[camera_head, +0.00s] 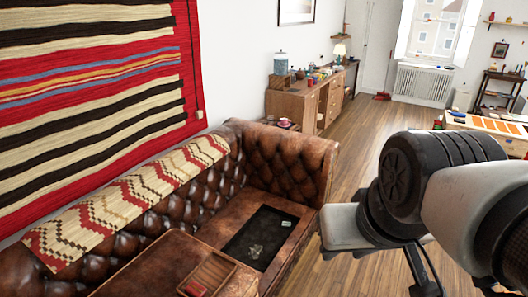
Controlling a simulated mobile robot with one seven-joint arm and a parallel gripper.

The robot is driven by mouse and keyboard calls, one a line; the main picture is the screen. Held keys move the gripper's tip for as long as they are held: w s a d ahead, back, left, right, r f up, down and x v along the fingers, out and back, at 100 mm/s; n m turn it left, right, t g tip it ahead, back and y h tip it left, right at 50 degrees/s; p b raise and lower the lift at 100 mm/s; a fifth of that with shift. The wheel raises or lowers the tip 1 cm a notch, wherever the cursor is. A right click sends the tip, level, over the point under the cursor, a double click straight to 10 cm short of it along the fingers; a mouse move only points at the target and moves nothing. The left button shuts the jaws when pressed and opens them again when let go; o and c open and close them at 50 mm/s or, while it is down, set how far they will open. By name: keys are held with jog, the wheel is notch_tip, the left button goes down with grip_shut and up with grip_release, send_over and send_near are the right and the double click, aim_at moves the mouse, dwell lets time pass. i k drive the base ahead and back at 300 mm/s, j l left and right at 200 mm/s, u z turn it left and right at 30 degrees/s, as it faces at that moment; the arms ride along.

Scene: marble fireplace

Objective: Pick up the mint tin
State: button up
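I cannot pick out the mint tin with certainty. A small pale greenish item (286,223) lies at the far right corner of a dark rectangular tray or mat (240,237) on the brown leather sofa. A small, unclear greyish item (255,251) lies nearer the middle of that dark surface. Either is too small to name. My arm shows at the right, in front of the floor and the room beyond. My gripper is out of the picture, so its state does not show.
The tufted sofa (290,150) has a high back and a raised arm at the right. A brown surface (150,265) at the bottom holds a slatted wooden tray (222,270) with a red item (196,288). Wooden floor (350,160) is open beyond the sofa. A cluttered sideboard (290,103) stands behind.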

aim_at(285, 224)
jog(key=i+l+u, duration=0.1)
jog(key=u, duration=0.3)
jog(key=i+l+u, duration=0.15)
jog(key=u, duration=0.2)
jog(key=i+l+u, duration=0.1)
jog(key=u, duration=0.3)
jog(key=i+l+u, duration=0.15)
jog(key=l, duration=0.2)
jog(key=l+u, duration=0.15)
jog(key=l, duration=0.25)
jog(key=i+l+u, duration=0.15)
jog(key=l, duration=0.25)
jog(key=i+l+u, duration=0.1)
jog(key=l+u, duration=0.15)
jog(key=l, duration=0.85)
jog(key=i+l, duration=0.1)
jog(key=l, duration=1.65)
jog(key=i+l, duration=0.15)
jog(key=l, duration=0.7)
jog(key=u, duration=0.05)
